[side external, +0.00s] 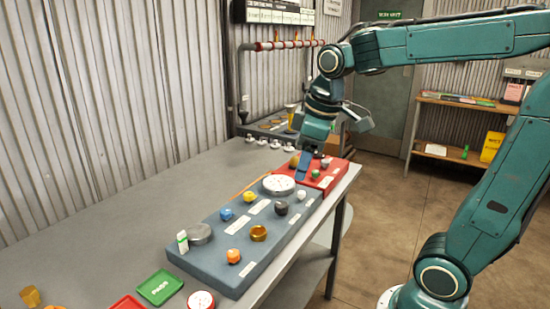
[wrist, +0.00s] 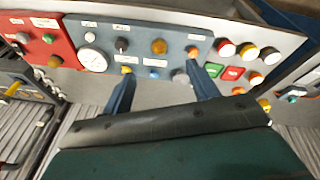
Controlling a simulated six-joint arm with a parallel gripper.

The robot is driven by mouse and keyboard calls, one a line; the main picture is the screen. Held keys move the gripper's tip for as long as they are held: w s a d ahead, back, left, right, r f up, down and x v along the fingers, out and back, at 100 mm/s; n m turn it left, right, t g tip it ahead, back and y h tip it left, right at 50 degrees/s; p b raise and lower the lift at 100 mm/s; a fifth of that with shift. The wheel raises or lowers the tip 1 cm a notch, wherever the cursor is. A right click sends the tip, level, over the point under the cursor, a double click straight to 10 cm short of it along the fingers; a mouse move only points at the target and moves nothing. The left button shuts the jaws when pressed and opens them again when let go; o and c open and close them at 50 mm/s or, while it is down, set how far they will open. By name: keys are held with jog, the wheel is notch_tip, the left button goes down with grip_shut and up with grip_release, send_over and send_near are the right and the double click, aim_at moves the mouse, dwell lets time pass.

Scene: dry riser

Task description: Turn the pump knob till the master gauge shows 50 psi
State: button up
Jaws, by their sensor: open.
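A blue-grey panel (side external: 215,271) lies on the bench and carries several knobs: blue (side external: 227,214), yellow (side external: 249,196), dark (side external: 281,207), brass (side external: 258,233) and orange (side external: 233,256). Its labels are too small to read, so I cannot tell which is the pump knob. A round white-faced gauge (side external: 278,184) sits at the panel's far end and shows in the wrist view (wrist: 93,60); I cannot read its needle or confirm it is the master gauge. My gripper (side external: 302,172) is open, above the panels' meeting end. In the wrist view its fingers (wrist: 160,72) are apart, with nothing held.
A red panel (side external: 328,182) with small knobs adjoins the far end. A silver round part (side external: 199,233) is at the near end. A green PASS plate (side external: 160,288) and a red-rimmed dial (side external: 201,300) lie nearby.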

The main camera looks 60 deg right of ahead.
jog(key=w+d+f+n+g, duration=0.2)
jog(key=w+d+f+n, duration=0.1)
jog(key=w+d, duration=0.35)
jog(key=n+g, duration=0.1)
jog(key=n, duration=0.1)
send_over(281, 204)
jog(key=shift+y, duration=0.3)
notch_tip(281, 204, down, 5)
jog(key=shift+f, duration=0.2)
jog(key=shift+f, duration=0.15)
notch_tip(281, 204, down, 14)
jog(key=shift+r, duration=0.25)
jog(key=c, duration=1)
